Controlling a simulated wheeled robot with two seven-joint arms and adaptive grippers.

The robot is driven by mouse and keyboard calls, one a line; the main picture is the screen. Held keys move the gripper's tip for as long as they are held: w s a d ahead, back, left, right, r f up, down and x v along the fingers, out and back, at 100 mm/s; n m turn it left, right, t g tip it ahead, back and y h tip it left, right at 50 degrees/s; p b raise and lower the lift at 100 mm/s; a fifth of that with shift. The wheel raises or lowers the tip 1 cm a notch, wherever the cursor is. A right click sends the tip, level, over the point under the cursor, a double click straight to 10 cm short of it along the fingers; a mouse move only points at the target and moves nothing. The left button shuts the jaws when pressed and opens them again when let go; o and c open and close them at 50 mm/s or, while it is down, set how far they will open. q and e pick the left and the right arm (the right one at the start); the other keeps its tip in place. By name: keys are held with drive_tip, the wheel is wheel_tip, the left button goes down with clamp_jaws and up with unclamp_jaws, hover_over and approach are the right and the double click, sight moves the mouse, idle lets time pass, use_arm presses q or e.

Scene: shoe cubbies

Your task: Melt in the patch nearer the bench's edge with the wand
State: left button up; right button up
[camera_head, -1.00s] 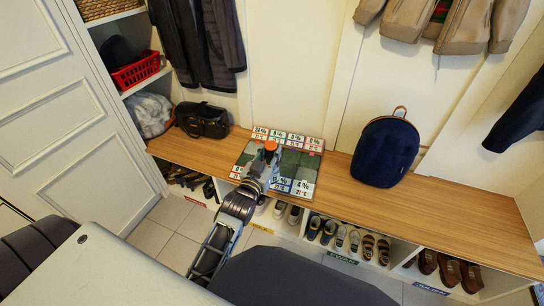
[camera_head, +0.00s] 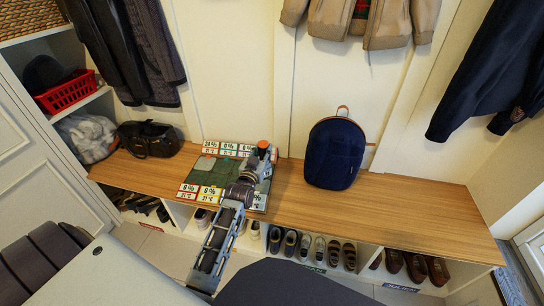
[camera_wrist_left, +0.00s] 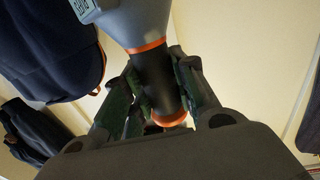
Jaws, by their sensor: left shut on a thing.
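My left gripper (camera_head: 257,168) is shut on the wand (camera_head: 263,146), above the right part of a board (camera_head: 183,189) on the bench (camera_head: 300,205). In the left wrist view the wand (camera_wrist_left: 152,80) has a grey body, a black grip and orange rings, and the fingers (camera_wrist_left: 160,100) close around the grip. The board carries dark green sheeting with a lighter green patch (camera_head: 205,164) at its left. My arm and gripper hide the board's right part, so I cannot make out a second patch. My right gripper is not in view.
A dark blue backpack (camera_head: 334,152) stands on the bench right of the board. A black bag (camera_head: 149,139) sits at its left end. Coats hang above, and shoes (camera_head: 320,247) fill cubbies below. The bench right of the backpack is clear.

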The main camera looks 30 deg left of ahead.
use_arm(q)
drive_tip(key=w+a+f+y, duration=0.1)
drive_tip(key=w+a+f, duration=0.1)
drive_tip(key=a+f, duration=0.2)
drive_tip(key=shift+a+n+b, duration=0.2)
drive_tip(key=shift+n+b, duration=0.2)
drive_tip(key=shift+b, duration=0.05)
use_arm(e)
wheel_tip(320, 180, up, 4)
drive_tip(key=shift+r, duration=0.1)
use_arm(q)
drive_tip(key=shift+f, duration=0.2)
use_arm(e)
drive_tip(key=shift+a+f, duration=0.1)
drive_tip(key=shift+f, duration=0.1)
use_arm(q)
drive_tip(key=shift+f+b, duration=2.8)
drive_tip(key=shift+b, duration=0.3)
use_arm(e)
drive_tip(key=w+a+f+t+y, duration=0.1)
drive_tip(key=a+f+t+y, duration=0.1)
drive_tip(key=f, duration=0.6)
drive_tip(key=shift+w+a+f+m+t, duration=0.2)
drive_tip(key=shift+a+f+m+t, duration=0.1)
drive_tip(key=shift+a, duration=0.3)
use_arm(q)
drive_tip(key=shift+f, duration=0.55)
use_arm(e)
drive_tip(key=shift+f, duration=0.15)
